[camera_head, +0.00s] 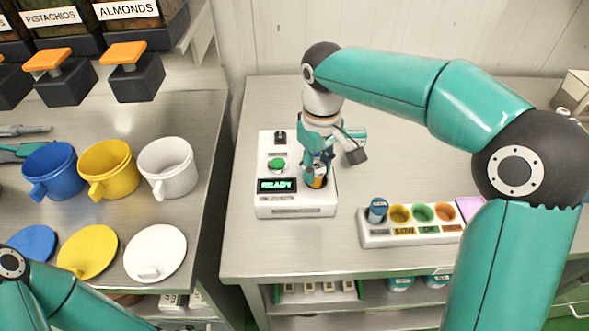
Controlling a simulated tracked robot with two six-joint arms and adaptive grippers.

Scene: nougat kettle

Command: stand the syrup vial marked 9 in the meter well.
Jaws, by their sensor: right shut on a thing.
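The white meter (264,207) stands on the right-hand table, with a green button and a lit display reading READY. My right gripper (318,170) points down over the meter's right side, at the dark well. It is shut on a vial (317,183), whose amber lower part shows between the fingers. The vial looks roughly upright at the well's opening. I cannot tell whether it rests on the bottom, and no number on it is readable. My left arm shows at the lower left, but its gripper is out of view.
A white rack (376,240) holds a blue-capped vial (377,210) beside yellow, green and orange places, partly behind my right arm. Blue (50,168), yellow (106,166) and white (168,166) cups stand on the left counter. A gap separates counter and table.

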